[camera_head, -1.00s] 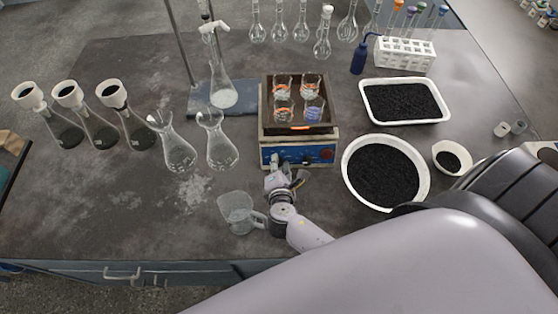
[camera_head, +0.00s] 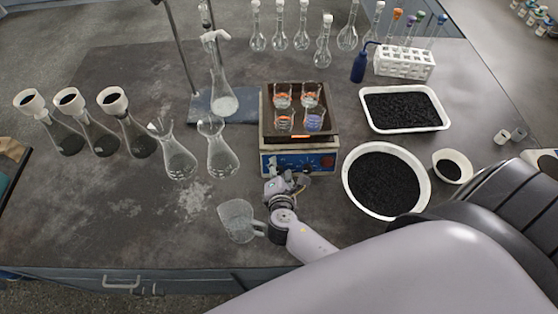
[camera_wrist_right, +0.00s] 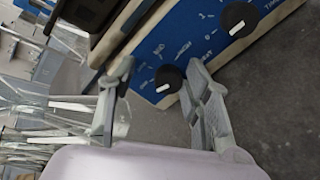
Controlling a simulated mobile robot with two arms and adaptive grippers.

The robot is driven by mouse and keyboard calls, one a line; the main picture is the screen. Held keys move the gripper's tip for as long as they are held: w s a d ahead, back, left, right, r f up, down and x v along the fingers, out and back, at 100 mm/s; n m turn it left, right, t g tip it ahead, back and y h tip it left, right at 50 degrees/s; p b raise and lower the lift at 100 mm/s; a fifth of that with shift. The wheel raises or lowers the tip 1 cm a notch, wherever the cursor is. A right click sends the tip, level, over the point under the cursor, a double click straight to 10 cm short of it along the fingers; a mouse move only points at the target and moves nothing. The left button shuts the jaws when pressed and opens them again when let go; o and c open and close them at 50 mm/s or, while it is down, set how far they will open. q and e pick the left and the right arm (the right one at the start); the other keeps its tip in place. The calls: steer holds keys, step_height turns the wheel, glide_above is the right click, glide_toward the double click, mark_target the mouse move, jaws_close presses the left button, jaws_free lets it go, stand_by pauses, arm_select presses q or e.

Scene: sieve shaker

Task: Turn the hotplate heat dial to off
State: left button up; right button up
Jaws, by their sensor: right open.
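The hotplate (camera_head: 322,160) stands mid-table in the head view, with a blue front panel facing me and a dark tray of glass beakers on top. In the right wrist view the blue panel (camera_wrist_right: 190,47) is steeply tilted and carries two black dials, each with a white mark. The nearer dial (camera_wrist_right: 168,79) appears between my fingertips; lettering beside it is only partly readable. The other dial (camera_wrist_right: 240,18), by letters starting "TIM", lies farther up right. My right gripper (camera_head: 287,184) is open in front of the panel; its fingers (camera_wrist_right: 160,72) also show in the wrist view. Contact with the dial is unclear.
A glass beaker (camera_head: 237,220) stands just left of my right gripper. Two conical flasks (camera_head: 221,155) stand left of the hotplate. A round bowl of black grains (camera_head: 425,190) and a white tray (camera_head: 440,122) are on its right.

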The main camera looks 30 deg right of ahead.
step_height(320, 180, up, 9)
steer(key=shift+f, duration=0.15)
steer(key=shift+s+f, duration=0.1)
stand_by(0.6)
